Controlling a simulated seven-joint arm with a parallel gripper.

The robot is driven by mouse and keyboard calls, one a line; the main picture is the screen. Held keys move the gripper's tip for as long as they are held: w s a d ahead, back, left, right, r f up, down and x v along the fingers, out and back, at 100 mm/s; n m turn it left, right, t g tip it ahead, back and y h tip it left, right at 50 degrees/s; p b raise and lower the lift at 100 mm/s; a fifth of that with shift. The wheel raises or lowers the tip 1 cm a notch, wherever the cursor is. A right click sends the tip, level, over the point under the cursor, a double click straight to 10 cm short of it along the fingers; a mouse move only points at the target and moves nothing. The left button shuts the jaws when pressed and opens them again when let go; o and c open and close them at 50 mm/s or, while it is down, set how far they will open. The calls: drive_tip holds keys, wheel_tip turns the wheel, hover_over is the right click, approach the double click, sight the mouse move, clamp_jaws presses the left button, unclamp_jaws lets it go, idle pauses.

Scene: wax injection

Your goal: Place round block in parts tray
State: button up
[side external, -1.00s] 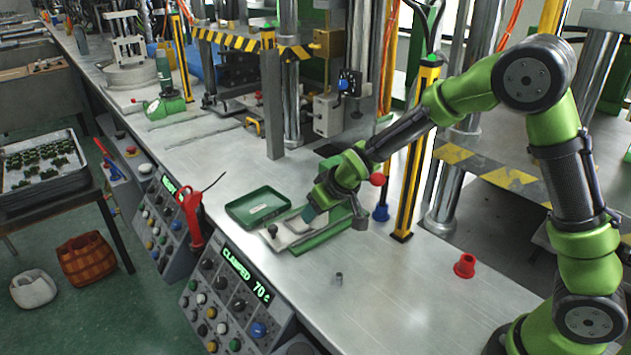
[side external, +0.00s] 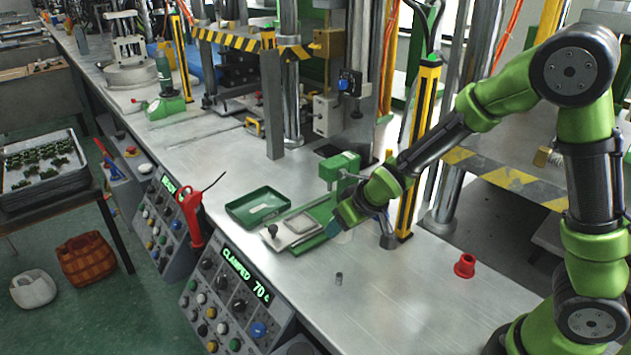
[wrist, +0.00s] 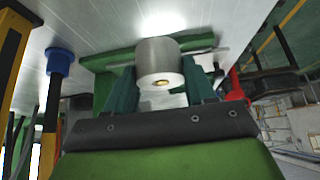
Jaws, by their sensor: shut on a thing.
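My gripper (side external: 334,228) hangs low over the bench, just right of the flat metal mould plate (side external: 303,224). In the wrist view my gripper (wrist: 160,88) has its two green fingers on either side of a grey metal round block (wrist: 158,58) with a small brassy centre on its near end. The fingers are shut on it. In the side view I cannot make out the block clearly at the fingertips. The parts tray, a shallow green tray (side external: 232,211) with a pale patch on its floor, lies left of the plate, apart from my gripper.
A black knob (side external: 273,231) stands at the plate's left end. A green clamp-like fixture (side external: 340,168) rises behind my gripper, near a yellow post (side external: 416,150).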

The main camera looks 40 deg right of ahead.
drive_tip(key=w, duration=0.3)
drive_tip(key=w+m, duration=0.1)
drive_tip(key=w, duration=0.3)
drive_tip(key=w+a+m+h, duration=0.1)
drive_tip(key=w, duration=0.2)
drive_tip(key=shift+w+f, duration=0.1)
drive_tip(key=shift+w, duration=0.3)
drive_tip(key=shift+w+a+r, duration=0.15)
drive_tip(key=shift+w+r, duration=0.05)
drive_tip(key=shift+w, duration=0.05)
approach(265, 200)
drive_tip(key=w, duration=0.2)
drive_tip(key=shift+w, duration=0.35)
drive_tip(key=shift+f, duration=1.8)
drive_tip(key=shift+f, duration=0.1)
drive_tip(key=o, duration=0.9)
drive_tip(key=shift+f, duration=0.1)
